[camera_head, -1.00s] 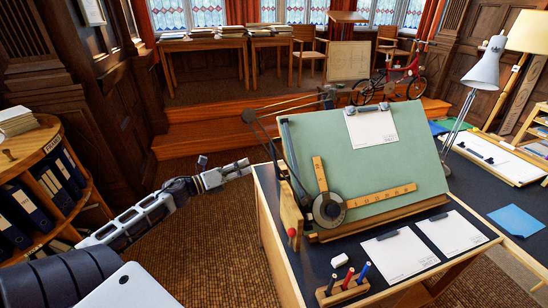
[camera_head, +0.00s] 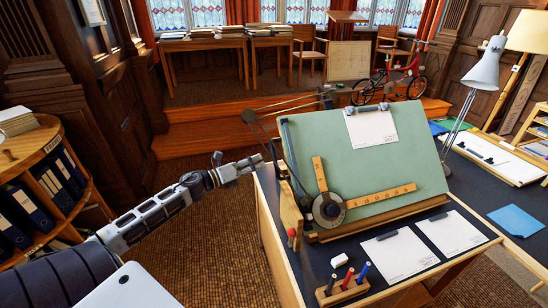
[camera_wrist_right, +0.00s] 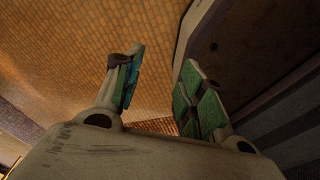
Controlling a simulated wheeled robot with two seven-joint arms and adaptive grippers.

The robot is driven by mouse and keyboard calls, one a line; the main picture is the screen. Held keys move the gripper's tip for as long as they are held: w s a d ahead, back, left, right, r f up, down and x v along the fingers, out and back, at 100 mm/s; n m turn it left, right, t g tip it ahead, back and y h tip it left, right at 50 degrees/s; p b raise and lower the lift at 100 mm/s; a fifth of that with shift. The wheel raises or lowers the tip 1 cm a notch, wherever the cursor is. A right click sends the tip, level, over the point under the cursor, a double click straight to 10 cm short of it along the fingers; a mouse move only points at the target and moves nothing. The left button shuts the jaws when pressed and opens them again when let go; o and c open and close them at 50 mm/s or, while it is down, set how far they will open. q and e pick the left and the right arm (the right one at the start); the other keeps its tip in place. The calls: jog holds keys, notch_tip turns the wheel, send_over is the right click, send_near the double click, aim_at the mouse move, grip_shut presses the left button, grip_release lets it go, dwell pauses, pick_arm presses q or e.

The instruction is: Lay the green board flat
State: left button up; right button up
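The green board (camera_head: 380,172) stands tilted on the black-topped desk, its far edge raised. A white sheet (camera_head: 371,126) is clipped near its top, and a wooden L-shaped rule with a round dark head (camera_head: 328,208) lies across it. A red knob (camera_head: 291,233) shows on the wooden support at its left side. My left gripper (camera_head: 256,161) is just left of the board's left edge, apparently not touching it; the gap between its fingers is not clear. My right gripper (camera_wrist_right: 160,75) is open and empty in the right wrist view, brown floor beyond it; the head view does not show it.
On the desk are two paper sheets (camera_head: 400,254), a pen block (camera_head: 342,290) and a white eraser (camera_head: 339,260). A lamp (camera_head: 486,66) stands at the board's right. A jointed arm (camera_head: 257,120) sticks out behind its left edge. A round bookshelf (camera_head: 40,190) is at left.

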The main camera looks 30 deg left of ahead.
aim_at(274, 156)
pick_arm(q)
jog(key=x, duration=0.8)
jog(key=shift+p, duration=0.3)
jog(key=shift+w, duration=0.15)
jog(key=shift+w+d, duration=0.1)
jog(key=c, duration=0.5)
grip_shut()
pick_arm(e)
jog(key=shift+a+r, duration=0.35)
jog(key=shift+a, duration=0.45)
